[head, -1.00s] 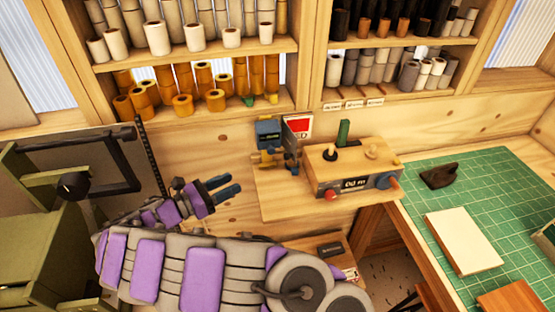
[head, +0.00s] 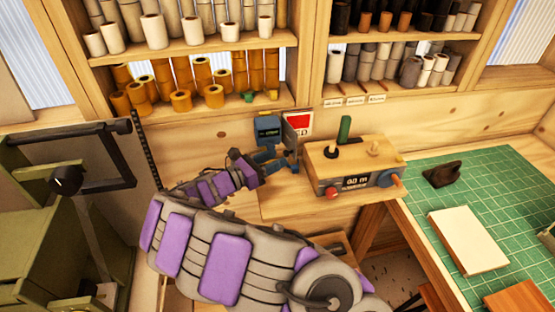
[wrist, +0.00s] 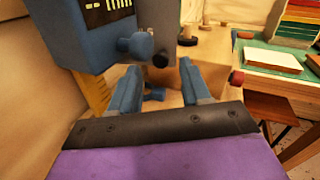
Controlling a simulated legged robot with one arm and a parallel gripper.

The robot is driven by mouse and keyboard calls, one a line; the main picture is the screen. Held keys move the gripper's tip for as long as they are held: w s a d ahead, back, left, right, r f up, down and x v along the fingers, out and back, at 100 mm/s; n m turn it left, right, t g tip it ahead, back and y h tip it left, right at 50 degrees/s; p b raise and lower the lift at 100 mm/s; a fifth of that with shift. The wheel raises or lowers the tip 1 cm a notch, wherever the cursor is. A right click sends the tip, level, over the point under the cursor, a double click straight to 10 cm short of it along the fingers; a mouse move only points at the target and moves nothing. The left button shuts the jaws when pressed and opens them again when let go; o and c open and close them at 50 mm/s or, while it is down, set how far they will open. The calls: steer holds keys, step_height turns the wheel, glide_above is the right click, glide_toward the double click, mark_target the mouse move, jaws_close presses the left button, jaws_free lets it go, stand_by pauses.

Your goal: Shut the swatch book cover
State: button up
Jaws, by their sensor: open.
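No swatch book is plainly identifiable. A pale, flat, book-like slab (head: 468,240) lies on the green mat at the right in the head view; it also shows in the wrist view (wrist: 272,60). A multicoloured stack (wrist: 298,22) sits at the top right of the wrist view; I cannot tell whether either is the swatch book or has an open cover. My gripper (wrist: 160,78) is open with nothing between its fingers. It is close to a blue device (head: 267,128) on the wooden shelf, well left of the mat. In the head view its fingers partly blend with that device.
A wooden box (head: 355,165) with a display, red knob and green lever stands right of the device. The green mat (head: 430,210) carries a dark block (head: 442,174). Shelves of rolls (head: 190,90) line the wall. A green machine (head: 50,220) stands left.

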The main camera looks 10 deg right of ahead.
steer(key=shift+x, duration=1)
jaws_close()
